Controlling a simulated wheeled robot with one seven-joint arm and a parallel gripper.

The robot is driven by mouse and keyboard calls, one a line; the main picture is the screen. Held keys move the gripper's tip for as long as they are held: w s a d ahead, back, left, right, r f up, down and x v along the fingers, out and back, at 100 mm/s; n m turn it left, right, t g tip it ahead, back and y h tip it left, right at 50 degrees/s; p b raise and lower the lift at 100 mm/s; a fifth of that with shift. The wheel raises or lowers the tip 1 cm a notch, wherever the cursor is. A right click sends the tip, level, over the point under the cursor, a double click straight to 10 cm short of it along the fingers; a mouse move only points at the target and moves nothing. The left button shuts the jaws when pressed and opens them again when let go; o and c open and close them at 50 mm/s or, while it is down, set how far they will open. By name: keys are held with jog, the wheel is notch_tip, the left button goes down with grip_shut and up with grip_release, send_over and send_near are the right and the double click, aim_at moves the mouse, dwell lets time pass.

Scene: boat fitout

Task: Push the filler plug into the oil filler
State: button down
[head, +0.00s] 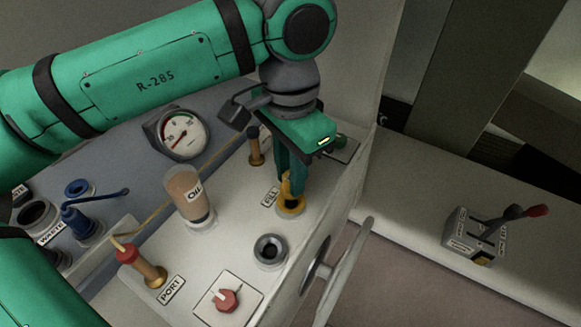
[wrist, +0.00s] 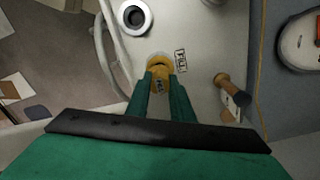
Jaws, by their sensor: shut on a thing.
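The yellow filler plug (head: 287,187) is between the fingers of my gripper (head: 290,180), which points down and is shut on it. In the wrist view the plug (wrist: 161,84) shows between the fingertips (wrist: 160,82), with a small dark marking on it. Right below it is a yellow ring, the oil filler (head: 290,207), on the light panel; the ring also shows in the wrist view (wrist: 157,62). The plug is over the ring or partly in it; the fingers hide how deep it sits. A small label lies beside the ring.
An open dark-holed fitting (head: 270,251) is in front of the ring. A clear cup marked OIL (head: 187,194) stands to its left, and a brown-handled post (head: 255,147) behind. A handwheel (head: 337,272) is at the panel's right edge. A red knob (head: 226,299) is nearest.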

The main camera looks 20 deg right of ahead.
jog(key=shift+f, duration=1.45)
jog(key=c, duration=1.5)
grip_release()
jog(key=shift+o, duration=0.2)
notch_tip(320, 180, up, 11)
jog(key=shift+f, duration=0.15)
